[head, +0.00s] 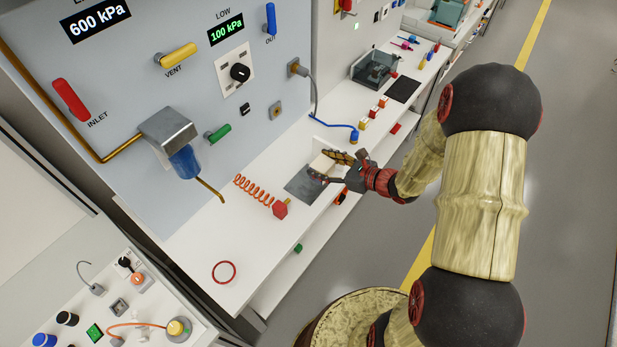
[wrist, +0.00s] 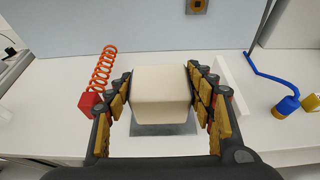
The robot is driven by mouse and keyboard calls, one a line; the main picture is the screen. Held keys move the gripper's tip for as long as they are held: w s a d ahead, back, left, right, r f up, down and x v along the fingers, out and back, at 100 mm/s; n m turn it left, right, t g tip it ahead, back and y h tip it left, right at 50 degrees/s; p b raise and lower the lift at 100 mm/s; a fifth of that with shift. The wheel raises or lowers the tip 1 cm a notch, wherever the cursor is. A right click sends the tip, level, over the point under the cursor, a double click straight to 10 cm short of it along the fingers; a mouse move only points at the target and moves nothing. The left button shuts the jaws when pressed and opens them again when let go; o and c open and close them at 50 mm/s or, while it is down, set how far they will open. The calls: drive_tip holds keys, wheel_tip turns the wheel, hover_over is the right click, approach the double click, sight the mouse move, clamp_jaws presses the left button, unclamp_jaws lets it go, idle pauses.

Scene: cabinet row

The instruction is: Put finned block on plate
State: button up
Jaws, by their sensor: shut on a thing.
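My gripper (head: 327,167) is shut on a plain cream block (wrist: 161,95), with one finger on each side of it. The block also shows between the fingers in the head view (head: 321,162). No fins show on its visible faces, so I cannot tell whether it is the finned block. A flat dark grey plate (head: 303,184) lies on the white bench. I cannot tell whether the block touches the plate.
An orange coiled hose with a red end block (head: 280,209) lies left of the plate. A white upright strip (wrist: 232,88) stands close to the right finger. A blue hose with a blue fitting (wrist: 286,106) lies further right. A red ring (head: 224,272) lies on the near bench.

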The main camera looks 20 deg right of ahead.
drive_tip(key=w+a+f, duration=0.1)
drive_tip(key=w+a+f+b, duration=0.1)
drive_tip(key=f, duration=0.1)
drive_tip(key=w+a+f+b, duration=0.1)
drive_tip(key=w+f, duration=0.1)
drive_tip(key=shift+f, duration=0.25)
drive_tip(key=shift+w+a+f+b, duration=0.15)
drive_tip(key=shift+f+b, duration=0.3)
drive_tip(key=shift+f, duration=0.5)
drive_tip(key=shift+w+d+f+b, duration=0.1)
drive_tip(key=shift+f+b, duration=0.35)
drive_tip(key=shift+f, duration=0.45)
drive_tip(key=shift+f, duration=0.15)
drive_tip(key=o, duration=1.3)
